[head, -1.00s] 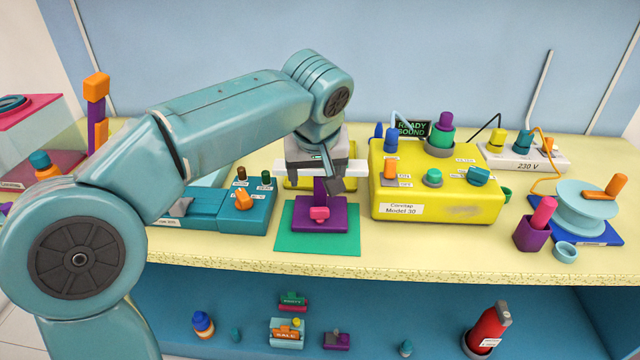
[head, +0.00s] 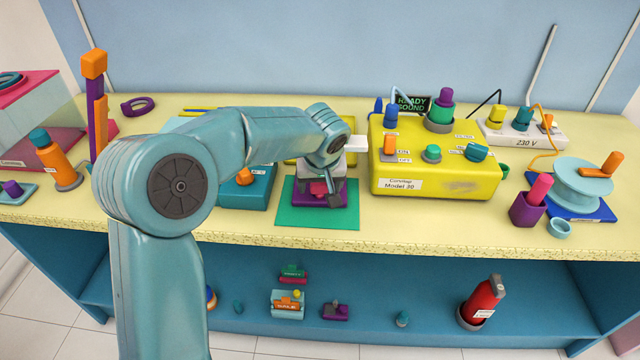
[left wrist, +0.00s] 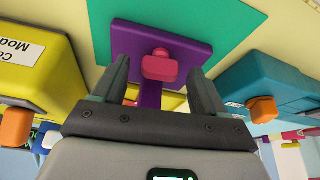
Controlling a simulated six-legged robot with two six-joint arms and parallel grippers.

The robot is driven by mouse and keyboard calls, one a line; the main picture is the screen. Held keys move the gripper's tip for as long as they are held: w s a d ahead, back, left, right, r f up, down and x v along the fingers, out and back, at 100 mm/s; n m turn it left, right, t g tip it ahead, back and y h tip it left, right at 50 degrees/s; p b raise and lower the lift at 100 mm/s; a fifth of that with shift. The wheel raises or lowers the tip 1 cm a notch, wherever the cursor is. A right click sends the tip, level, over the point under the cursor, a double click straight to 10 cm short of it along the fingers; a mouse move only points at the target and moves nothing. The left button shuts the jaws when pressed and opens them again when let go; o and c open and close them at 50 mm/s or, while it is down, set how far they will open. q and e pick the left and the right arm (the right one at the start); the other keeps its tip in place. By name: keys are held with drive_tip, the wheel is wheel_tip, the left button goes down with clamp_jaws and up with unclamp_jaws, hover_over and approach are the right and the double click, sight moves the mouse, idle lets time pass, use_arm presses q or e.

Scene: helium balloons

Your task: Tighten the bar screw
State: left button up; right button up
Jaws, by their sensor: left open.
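The pink screw knob (left wrist: 160,66) sits on a purple bar stand (left wrist: 185,48), which stands on a green mat (left wrist: 225,15). In the head view the knob (head: 319,188) and the stand (head: 303,197) are partly hidden behind my gripper, on the green mat (head: 290,215). My left gripper (head: 333,190) is open, close above the stand. In the left wrist view its two fingers (left wrist: 158,72) are spread either side of the knob. I cannot tell whether they touch it. My right gripper is not in view.
A yellow amplifier box (head: 440,185) with several knobs stands right of the mat. A teal box (head: 258,190) with an orange knob stands close on the left. A purple cup (head: 524,211) and a teal spool (head: 583,185) are further right. The table's front edge is near the mat.

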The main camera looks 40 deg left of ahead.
use_arm(q)
drive_tip(key=shift+w+a+f, duration=0.1)
drive_tip(key=shift+f, duration=0.3)
drive_tip(key=c, duration=1.1)
drive_tip(key=shift+o, duration=0.2)
drive_tip(key=shift+m+b, duration=0.35)
drive_tip(key=shift+m, duration=0.15)
drive_tip(key=o, duration=1.1)
drive_tip(key=shift+c, duration=0.2)
